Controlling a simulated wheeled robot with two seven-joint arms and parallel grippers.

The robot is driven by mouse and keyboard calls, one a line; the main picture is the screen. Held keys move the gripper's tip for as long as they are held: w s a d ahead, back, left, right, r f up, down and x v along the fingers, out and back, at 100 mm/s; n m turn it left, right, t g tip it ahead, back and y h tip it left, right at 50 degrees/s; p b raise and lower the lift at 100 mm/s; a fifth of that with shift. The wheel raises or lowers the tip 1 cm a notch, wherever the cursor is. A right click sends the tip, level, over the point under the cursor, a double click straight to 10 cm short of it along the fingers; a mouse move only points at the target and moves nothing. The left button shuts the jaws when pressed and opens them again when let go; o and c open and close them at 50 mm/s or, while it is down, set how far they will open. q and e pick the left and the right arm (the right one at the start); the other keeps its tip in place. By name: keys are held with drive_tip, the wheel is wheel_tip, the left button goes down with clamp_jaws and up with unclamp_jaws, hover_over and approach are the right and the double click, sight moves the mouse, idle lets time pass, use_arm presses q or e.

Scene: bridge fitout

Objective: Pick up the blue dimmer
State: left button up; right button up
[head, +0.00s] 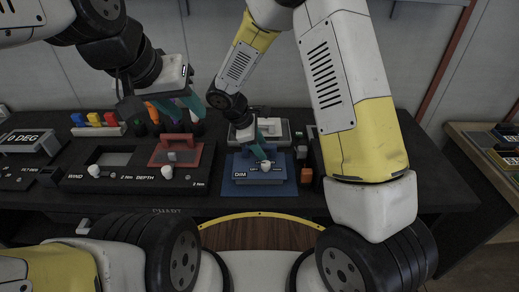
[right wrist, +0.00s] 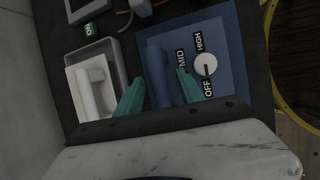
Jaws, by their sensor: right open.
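The blue dimmer (head: 245,185) is a blue plate with a raised bar handle and a white knob, lying on the dark bench in the head view. In the right wrist view the dimmer (right wrist: 228,35) shows OFF, MID and HIGH around its knob. My right gripper (head: 260,148) points down over the dimmer's far part. In the right wrist view its teal fingers (right wrist: 158,92) are apart, with the bar handle between them; contact cannot be told. My left gripper (head: 182,106) is raised above the bench at the left, fingers apart and empty.
A red-handled module (head: 180,141) sits left of the dimmer beside a dark panel (head: 80,183) with knobs. A grey tray with a white handle (right wrist: 92,92) lies close to the dimmer. Small orange and dark blocks (head: 306,174) stand at its right. Coloured pieces (head: 95,120) are at the back left.

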drive_tip(key=shift+c, duration=0.5)
clamp_jaws()
idle(1.0)
